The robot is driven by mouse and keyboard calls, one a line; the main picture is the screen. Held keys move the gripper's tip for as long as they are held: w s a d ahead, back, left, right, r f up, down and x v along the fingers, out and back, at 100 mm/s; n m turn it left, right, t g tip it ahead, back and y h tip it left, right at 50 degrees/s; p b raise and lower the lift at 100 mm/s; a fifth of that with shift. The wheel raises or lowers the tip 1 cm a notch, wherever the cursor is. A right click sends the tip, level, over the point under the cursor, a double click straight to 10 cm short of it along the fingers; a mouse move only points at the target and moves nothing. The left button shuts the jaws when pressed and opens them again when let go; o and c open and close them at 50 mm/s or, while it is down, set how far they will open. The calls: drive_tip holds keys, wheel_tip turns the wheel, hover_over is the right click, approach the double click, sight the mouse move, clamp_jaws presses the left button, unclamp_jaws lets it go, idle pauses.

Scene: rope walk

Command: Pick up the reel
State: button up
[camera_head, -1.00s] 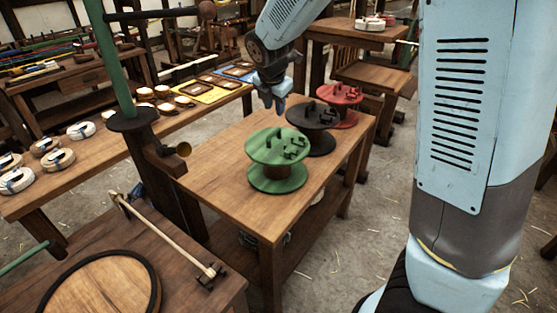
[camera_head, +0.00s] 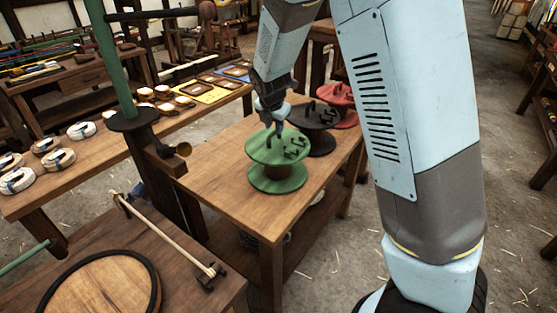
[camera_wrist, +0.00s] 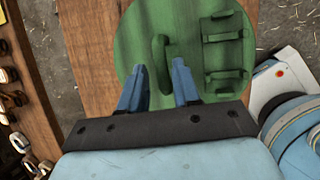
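A green reel (camera_head: 262,152) with two round flanges stands upright on the wooden table. In the wrist view its top flange (camera_wrist: 190,30) carries a raised handle (camera_wrist: 161,58) and other raised shapes to the right. My gripper (camera_head: 279,134) is right over this flange, pointing down. In the wrist view its two blue fingers (camera_wrist: 159,84) are apart with nothing held, and the handle lines up with the gap between them. I cannot tell whether the fingers touch the reel. A black reel (camera_head: 318,118) and a red reel (camera_head: 340,93) stand behind it, partly hidden by my arm.
The table (camera_head: 215,185) is bare left of the reels. A green post (camera_head: 112,60) on a dark stand rises left of it. A long bench (camera_head: 95,165) holds white coils, and a front table (camera_head: 190,245) carries a round wooden disc.

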sight(275, 133)
drive_tip(key=shift+x, duration=2.2)
drive_tip(key=shift+s, duration=0.2)
clamp_jaws()
drive_tip(key=shift+d, duration=0.1)
